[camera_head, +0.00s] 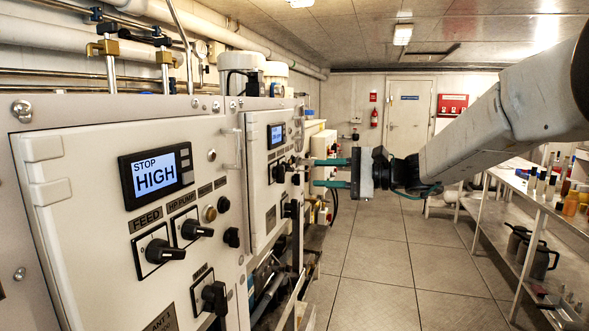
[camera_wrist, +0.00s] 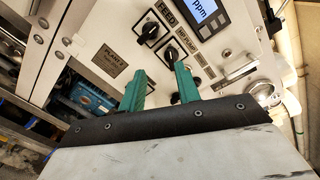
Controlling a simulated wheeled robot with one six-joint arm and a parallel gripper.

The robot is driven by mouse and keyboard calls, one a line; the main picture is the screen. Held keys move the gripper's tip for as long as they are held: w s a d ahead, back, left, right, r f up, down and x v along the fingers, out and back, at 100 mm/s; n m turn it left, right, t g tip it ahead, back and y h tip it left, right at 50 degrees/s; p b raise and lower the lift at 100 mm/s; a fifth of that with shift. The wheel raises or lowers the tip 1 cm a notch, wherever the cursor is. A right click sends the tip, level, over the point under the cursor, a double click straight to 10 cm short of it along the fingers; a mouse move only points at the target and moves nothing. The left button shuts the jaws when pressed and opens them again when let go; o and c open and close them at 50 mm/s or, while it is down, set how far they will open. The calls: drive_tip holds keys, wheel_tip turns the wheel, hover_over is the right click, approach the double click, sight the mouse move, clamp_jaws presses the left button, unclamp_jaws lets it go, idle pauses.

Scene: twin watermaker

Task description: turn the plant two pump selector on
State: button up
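The far cabinet panel (camera_head: 262,205) carries a small lit display (camera_head: 276,134) and dark selector knobs (camera_head: 279,173). In the wrist view, a FEED selector (camera_wrist: 150,31) and a pump selector (camera_wrist: 170,52) with black handles show beside a plate (camera_wrist: 108,58) reading "PLANT"; its number is too small to be sure of. My gripper (camera_head: 316,173) is open and empty, pointing left at the far panel. Its teal fingers also show in the wrist view (camera_wrist: 157,70), the right fingertip overlapping the pump selector's lower edge. Contact cannot be told.
The near panel (camera_head: 100,235) at left has a "STOP HIGH" display (camera_head: 156,176), a FEED selector (camera_head: 158,250) and an HP PUMP selector (camera_head: 190,229). A shelf bench (camera_head: 530,205) with bottles and jugs stands at right. The tiled floor (camera_head: 400,270) between is clear.

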sight(292, 167)
drive_tip(key=shift+m+t, duration=0.3)
drive_tip(key=shift+t, duration=0.1)
drive_tip(key=x, duration=0.2)
drive_tip(key=w+x, duration=0.1)
drive_tip(key=x, duration=0.5)
drive_tip(key=shift+w+d+r, duration=0.25)
drive_tip(key=shift+w+d, duration=0.05)
drive_tip(key=shift+d, duration=0.05)
drive_tip(key=shift+c, duration=0.3)
drive_tip(key=c, duration=0.6)
